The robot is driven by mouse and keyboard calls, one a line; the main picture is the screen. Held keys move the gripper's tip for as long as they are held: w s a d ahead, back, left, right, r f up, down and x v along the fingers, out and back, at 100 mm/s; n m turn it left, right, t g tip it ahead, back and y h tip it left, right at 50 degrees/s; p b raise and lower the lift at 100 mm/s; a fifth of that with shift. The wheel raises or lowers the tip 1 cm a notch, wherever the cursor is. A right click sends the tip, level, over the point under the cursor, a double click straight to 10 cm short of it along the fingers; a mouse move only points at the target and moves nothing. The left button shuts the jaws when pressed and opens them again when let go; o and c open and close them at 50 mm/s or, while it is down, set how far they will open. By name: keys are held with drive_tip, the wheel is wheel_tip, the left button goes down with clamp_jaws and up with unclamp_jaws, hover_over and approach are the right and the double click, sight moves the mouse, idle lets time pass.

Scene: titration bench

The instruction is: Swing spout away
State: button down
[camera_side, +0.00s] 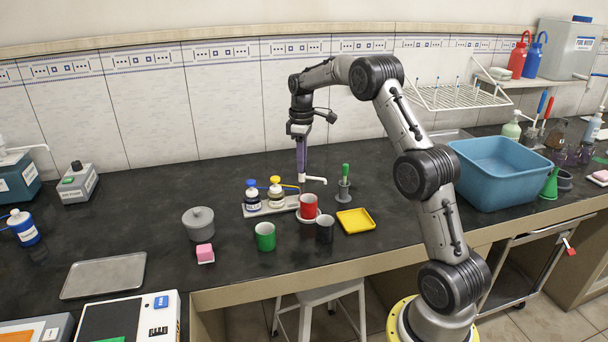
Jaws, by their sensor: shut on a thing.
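My gripper (302,178) points straight down at the right end of the small bottle rack (257,209). It is shut at the dispenser spouts; its long purple fingers hide the exact grasp. A yellow spout (290,186) runs right from the yellow-capped bottle (276,195) to the fingertips. A blue spout (316,180) shows just right of the fingertips, above and behind the red mug (308,206). The blue-capped bottle (253,198) stands left of the yellow-capped one. Which spout is held is too small to tell. The red mug stands upright on a pale round base just below the fingertips.
A green mug (265,237), a dark mug (325,231) and a yellow tray (356,221) stand in front. A green-handled tool in a dark holder (344,189) is to the right. The counter behind the rack is clear.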

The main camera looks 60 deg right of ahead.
drive_tip(key=c, duration=1.4)
unclamp_jaws()
clamp_jaws()
drive_tip(key=n, duration=0.6)
drive_tip(key=o, duration=1.3)
unclamp_jaws()
drive_tip(key=shift+r, duration=0.1)
drive_tip(key=shift+r, duration=3.4)
